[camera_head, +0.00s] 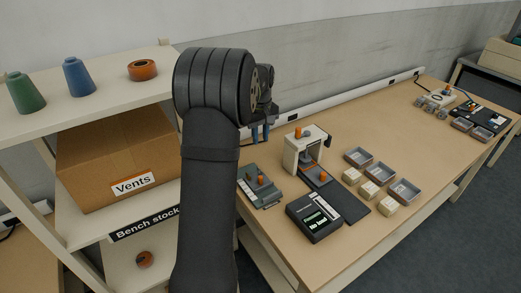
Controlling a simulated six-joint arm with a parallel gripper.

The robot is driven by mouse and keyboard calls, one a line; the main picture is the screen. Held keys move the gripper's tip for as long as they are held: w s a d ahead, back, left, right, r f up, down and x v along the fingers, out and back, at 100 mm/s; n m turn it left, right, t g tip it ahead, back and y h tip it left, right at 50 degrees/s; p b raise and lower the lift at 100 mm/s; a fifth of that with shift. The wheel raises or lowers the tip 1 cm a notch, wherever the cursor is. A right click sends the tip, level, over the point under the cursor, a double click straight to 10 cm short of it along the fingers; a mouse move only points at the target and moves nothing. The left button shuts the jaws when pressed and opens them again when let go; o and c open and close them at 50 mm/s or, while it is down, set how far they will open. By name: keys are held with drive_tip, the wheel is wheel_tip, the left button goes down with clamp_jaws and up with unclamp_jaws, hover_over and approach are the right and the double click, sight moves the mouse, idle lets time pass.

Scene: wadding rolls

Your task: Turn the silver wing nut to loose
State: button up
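I cannot make out a silver wing nut for certain at this size. A small grey fixture (262,189) with an orange knob lies on the near left of the bench, below my gripper. A cream press-like stand (303,150) with orange parts stands to its right. A grey fixture (437,101) with several small knobs sits at the far end, too small to read. My gripper (261,133) points down above the bench's left edge. My arm hides part of the shelf and the bench's left edge.
A black device with a lit screen (314,217) stands at the front edge. Grey trays (381,173) and cream blocks (370,189) sit mid-bench. The bench (394,128) is clear behind them. At left, a shelf holds spools (78,77) and a "Vents" box (110,150).

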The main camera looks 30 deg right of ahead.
drive_tip(key=shift+r, duration=1.45)
drive_tip(key=shift+f, duration=0.1)
wheel_tip(320, 180, down, 17)
drive_tip(key=shift+f, duration=0.15)
